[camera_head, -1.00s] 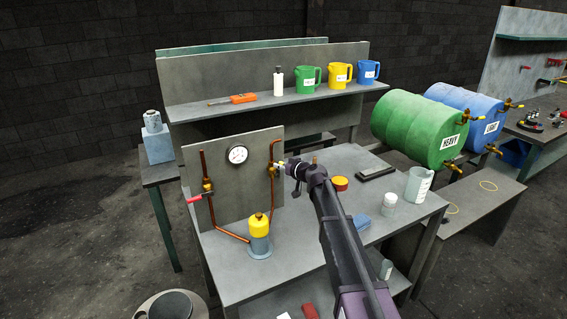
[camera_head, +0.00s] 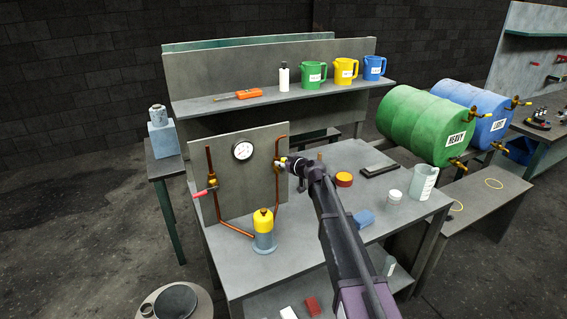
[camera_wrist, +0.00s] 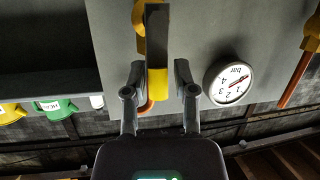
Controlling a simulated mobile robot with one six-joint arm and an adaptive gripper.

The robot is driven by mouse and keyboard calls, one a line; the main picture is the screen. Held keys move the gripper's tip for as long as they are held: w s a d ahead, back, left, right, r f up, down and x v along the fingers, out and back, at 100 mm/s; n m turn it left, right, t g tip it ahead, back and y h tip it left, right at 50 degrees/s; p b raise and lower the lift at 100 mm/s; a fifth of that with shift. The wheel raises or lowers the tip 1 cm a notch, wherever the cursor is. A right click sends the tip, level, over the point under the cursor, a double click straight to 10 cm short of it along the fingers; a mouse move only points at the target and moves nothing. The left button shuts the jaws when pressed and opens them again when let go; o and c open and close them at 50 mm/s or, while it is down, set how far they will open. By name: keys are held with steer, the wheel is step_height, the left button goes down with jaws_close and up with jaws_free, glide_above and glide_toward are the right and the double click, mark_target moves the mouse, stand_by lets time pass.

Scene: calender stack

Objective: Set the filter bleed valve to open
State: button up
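An upright grey panel (camera_head: 235,185) on the bench carries copper pipes, a white pressure gauge (camera_head: 243,150) and two valves. The right valve has a yellow-ended lever (camera_wrist: 158,82); the left valve has a red handle (camera_head: 201,192). A filter with a yellow top (camera_head: 263,222) stands at the foot of the pipes. No label shows which valve is the filter bleed valve. My gripper (camera_head: 289,164) is at the right valve. In the wrist view my gripper (camera_wrist: 158,78) is open, one finger on each side of the lever, with visible gaps. The arm partly hides this valve in the head view.
A shelf (camera_head: 215,105) with several mugs stands behind. The bench front is mostly clear.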

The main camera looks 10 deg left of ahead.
steer(key=shift+o, duration=0.5)
steer(key=shift+w, duration=0.1)
steer(key=shift+w+d+f+m+y+b, duration=0.1)
steer(key=shift+w+d+m+y+b, duration=0.2)
steer(key=shift+m, duration=0.2)
steer(key=shift+w+d+f+m+y+b, duration=0.1)
steer(key=shift+d+m+y+b, duration=0.1)
steer(key=shift+m+b, duration=0.25)
steer(key=s+d+f+m+y+b, duration=0.1)
steer(key=s+d+m+y+b, duration=0.2)
steer(key=d, duration=0.4)
steer(key=s+d+f+m+b, duration=0.1)
steer(key=s+d+m+b, duration=0.3)
steer(key=d, duration=0.3)
steer(key=s+d+f+m+g+h, duration=0.2)
steer(key=s+f+g+h, duration=0.3)
steer(key=s+f, duration=0.7)
steer(key=shift+s+d+f+m+g, duration=0.15)
steer(key=shift+s+d+m+g, duration=0.3)
steer(key=shift+s+g, duration=0.35)
